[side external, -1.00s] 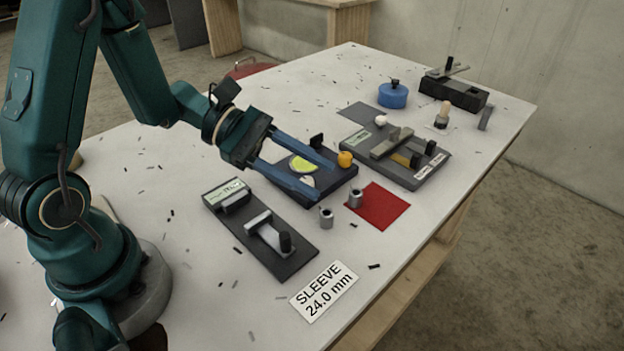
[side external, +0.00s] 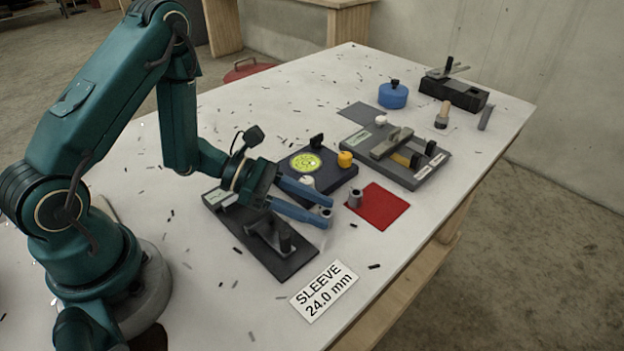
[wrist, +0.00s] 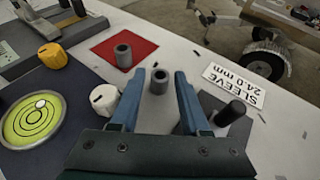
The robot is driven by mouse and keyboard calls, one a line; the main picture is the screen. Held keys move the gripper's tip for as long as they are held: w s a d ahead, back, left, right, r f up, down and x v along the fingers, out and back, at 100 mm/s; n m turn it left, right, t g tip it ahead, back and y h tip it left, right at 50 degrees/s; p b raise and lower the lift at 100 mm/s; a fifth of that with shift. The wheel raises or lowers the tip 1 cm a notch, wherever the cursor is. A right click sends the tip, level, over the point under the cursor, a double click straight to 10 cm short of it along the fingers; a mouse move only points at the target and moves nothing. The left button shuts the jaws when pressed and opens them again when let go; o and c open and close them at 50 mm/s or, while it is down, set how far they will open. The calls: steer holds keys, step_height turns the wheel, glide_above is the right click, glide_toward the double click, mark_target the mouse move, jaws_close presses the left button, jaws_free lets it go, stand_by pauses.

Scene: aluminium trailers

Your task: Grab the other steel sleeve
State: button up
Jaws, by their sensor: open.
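One grey steel sleeve (wrist: 159,82), a short hollow cylinder, stands upright on the table. In the wrist view it shows between the tips of my gripper (wrist: 160,76), which is open with a blue finger on each side of it. In the side view my gripper (side external: 327,211) is low over the table and its fingertips partly hide this sleeve. I cannot tell whether either finger touches it. The other steel sleeve (side external: 355,199) stands upright on the left corner of the red mat (side external: 382,210), apart from my gripper; it also shows in the wrist view (wrist: 123,57).
A dark fixture (side external: 275,248) lies under and beside my gripper, with a black knob (wrist: 230,112) near the right finger. A dark plate with a white knob (wrist: 104,99), a yellow knob (wrist: 53,56) and a green dial (wrist: 38,121) is on the left. A "SLEEVE 24.0 mm" label (side external: 323,291) lies in front.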

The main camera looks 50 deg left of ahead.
steer(key=shift+w+d+f, duration=0.1)
steer(key=shift+w+d, duration=0.05)
steer(key=shift+d, duration=0.15)
steer(key=shift+c, duration=0.3)
jaws_close()
